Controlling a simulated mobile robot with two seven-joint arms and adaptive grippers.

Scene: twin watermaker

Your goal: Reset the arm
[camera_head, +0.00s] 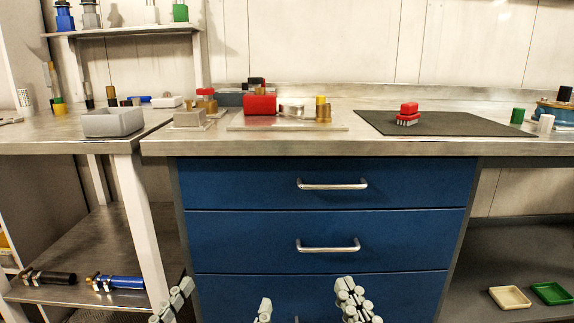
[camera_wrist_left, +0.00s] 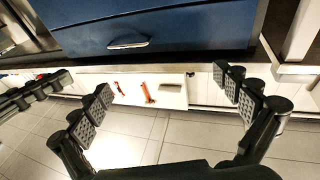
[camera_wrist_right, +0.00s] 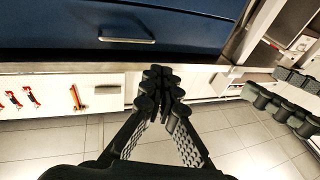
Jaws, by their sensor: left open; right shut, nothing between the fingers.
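My left gripper (camera_head: 220,304) is low at the bottom edge of the head view, in front of the blue drawers. Its two fingers are spread wide with nothing between them, as the left wrist view (camera_wrist_left: 172,95) also shows. My right gripper (camera_head: 355,300) is just to its right, also low in front of the drawers. Its fingertips meet in the right wrist view (camera_wrist_right: 160,92) and hold nothing. Both grippers are below the worktop and apart from the drawer fronts as far as I can tell. Most of both arms is out of view.
The blue drawer cabinet (camera_head: 320,181) has metal handles (camera_head: 332,185) facing me. On the worktop lie a dark mat (camera_head: 450,125) with a red-topped block (camera_head: 408,114), a red box (camera_head: 259,105) and a grey bin (camera_head: 113,122). Trays (camera_head: 510,297) sit on the lower right shelf.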

